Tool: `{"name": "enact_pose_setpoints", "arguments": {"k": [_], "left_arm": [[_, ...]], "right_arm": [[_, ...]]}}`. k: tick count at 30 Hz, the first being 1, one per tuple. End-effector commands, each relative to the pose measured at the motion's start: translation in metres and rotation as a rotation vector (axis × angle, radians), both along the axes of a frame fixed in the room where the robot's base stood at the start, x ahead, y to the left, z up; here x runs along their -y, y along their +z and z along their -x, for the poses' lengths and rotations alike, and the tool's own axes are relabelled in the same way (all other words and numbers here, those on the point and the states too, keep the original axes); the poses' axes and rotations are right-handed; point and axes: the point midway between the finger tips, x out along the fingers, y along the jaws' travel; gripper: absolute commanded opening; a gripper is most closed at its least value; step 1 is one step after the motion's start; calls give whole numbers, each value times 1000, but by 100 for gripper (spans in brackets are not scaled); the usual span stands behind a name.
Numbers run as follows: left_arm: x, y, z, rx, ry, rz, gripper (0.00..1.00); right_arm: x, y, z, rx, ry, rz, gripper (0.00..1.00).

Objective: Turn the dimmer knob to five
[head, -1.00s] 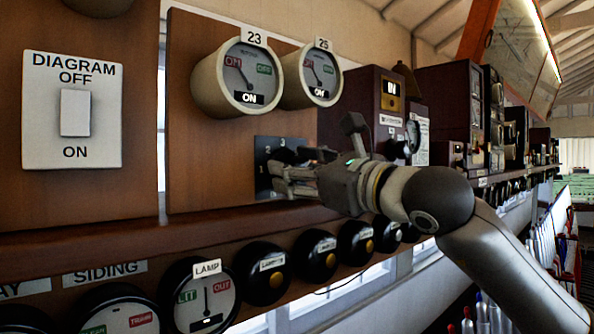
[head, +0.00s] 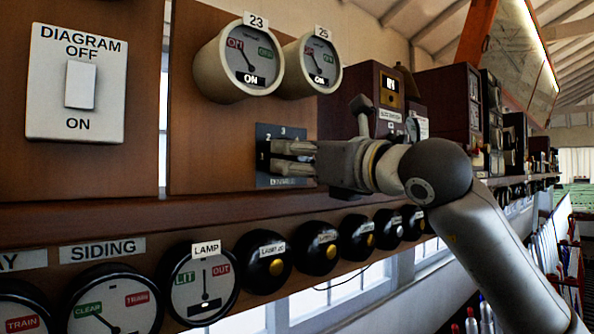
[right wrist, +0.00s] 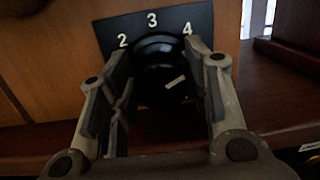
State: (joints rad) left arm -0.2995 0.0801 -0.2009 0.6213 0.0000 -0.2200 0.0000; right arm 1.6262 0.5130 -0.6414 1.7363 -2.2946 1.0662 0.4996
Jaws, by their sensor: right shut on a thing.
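The dimmer plate (head: 301,133) is dark with white numbers and is mounted on the wooden panel. In the right wrist view the black dimmer knob (right wrist: 158,64) sits below the 3, with 2 and 4 to either side. Its white mark points right and slightly up, below the 4. The 5 is hidden, apparently behind a finger. My right gripper (head: 284,157) reaches the plate from the right. In the right wrist view its fingers (right wrist: 162,88) are on both sides of the knob, shut on it. My left gripper is not in view.
Two round dials (head: 238,62) are above the plate. A wooden shelf edge (head: 120,228) runs below it, over a row of black round knobs (head: 318,247). A white diagram switch (head: 78,84) is at left. Dark instrument boxes (head: 446,100) stand to the right.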

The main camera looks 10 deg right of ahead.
Motion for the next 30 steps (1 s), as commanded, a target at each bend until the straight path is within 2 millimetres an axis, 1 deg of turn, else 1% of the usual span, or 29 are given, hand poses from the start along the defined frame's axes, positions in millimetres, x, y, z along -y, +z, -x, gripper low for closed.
{"name": "enact_pose_setpoints", "arguments": {"k": [9,11,15,19,23,30], "left_arm": [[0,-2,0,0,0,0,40],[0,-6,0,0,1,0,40],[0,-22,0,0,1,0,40],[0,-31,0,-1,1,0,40],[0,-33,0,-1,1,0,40],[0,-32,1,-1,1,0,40]], "right_arm": [[1,1,0,-8,-1,-15,21],[1,-1,0,-22,-1,-36,21],[0,-3,1,-91,3,-147,21],[0,-1,1,-161,1,-251,21],[1,1,0,-194,0,-299,21],[1,1,0,-197,-1,-303,21]]}}
